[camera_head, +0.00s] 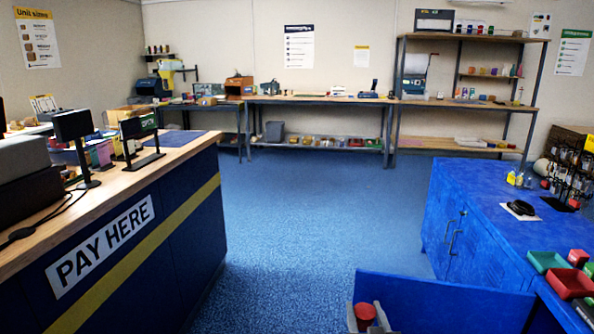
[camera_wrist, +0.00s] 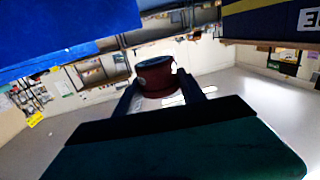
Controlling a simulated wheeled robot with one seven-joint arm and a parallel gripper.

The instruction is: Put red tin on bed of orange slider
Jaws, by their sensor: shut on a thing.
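My gripper (camera_head: 366,318) is at the bottom of the head view, in front of a blue panel. It is shut on the red tin (camera_head: 365,311), a small round tin whose top shows between the grey fingers. In the wrist view the red tin (camera_wrist: 155,77) is dark and sits between the two fingertips of my gripper (camera_wrist: 160,85). I cannot make out the orange slider or its bed in either view.
A blue cabinet (camera_head: 475,230) on the right bears small trays, a red box and a black item. A pay counter (camera_head: 150,235) stands on the left. Workbenches (camera_head: 315,101) and a shelf rack (camera_head: 465,104) line the back wall. The blue floor (camera_head: 320,210) between is clear.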

